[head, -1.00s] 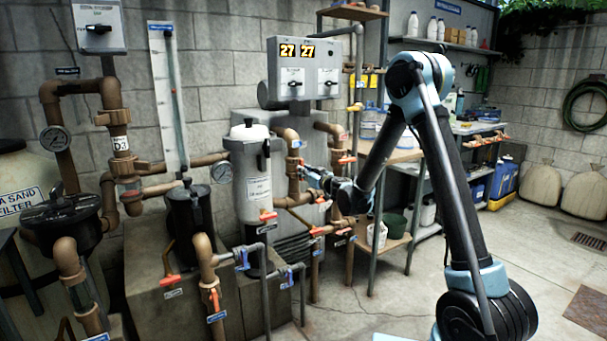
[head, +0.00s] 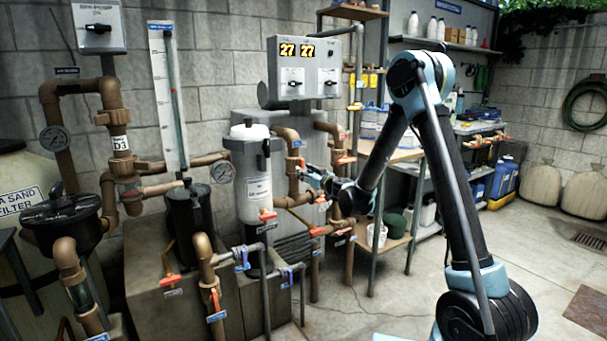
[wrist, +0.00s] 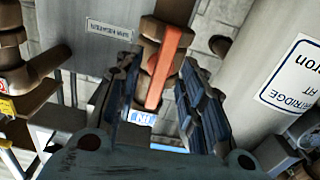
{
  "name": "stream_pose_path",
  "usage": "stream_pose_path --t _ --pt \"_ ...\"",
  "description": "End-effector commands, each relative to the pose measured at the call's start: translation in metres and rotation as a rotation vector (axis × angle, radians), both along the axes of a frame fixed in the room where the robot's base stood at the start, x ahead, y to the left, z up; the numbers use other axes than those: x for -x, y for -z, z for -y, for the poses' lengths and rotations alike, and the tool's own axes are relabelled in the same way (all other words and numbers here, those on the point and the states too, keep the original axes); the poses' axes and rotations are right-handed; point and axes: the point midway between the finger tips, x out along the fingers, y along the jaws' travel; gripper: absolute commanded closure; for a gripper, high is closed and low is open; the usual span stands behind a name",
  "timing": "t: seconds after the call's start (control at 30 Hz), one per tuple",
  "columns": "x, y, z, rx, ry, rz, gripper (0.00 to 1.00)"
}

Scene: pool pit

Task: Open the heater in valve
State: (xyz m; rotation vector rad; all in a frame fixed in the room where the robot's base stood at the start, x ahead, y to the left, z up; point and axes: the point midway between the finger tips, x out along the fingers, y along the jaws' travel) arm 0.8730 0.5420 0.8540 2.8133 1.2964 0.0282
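A valve with a long orange-red lever handle (wrist: 168,62) sits on a brown pipe in the wrist view. A small blue-and-white tag (wrist: 143,118) lies just below the lever; I cannot read it surely. My gripper (wrist: 159,70) is open, with one dark finger on each side of the lever. I cannot tell whether either finger touches it. In the head view my gripper (head: 311,172) is at the brown pipe (head: 292,180) right of the white cartridge canister (head: 253,190), and it hides part of the valve there.
The grey canister with its label (wrist: 293,75) stands close on the right in the wrist view. Several other orange-handled valves, such as one low on the left (head: 214,298), crowd the pipework. A shelf (head: 398,242) with pots stands right of the pipes.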

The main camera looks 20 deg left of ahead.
Motion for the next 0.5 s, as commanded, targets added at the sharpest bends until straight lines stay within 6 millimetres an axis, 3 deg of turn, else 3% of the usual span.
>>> stream_pose_path --t 0.5 --pt "0.038 0.000 0.044 0.000 0.000 0.000 0.63"
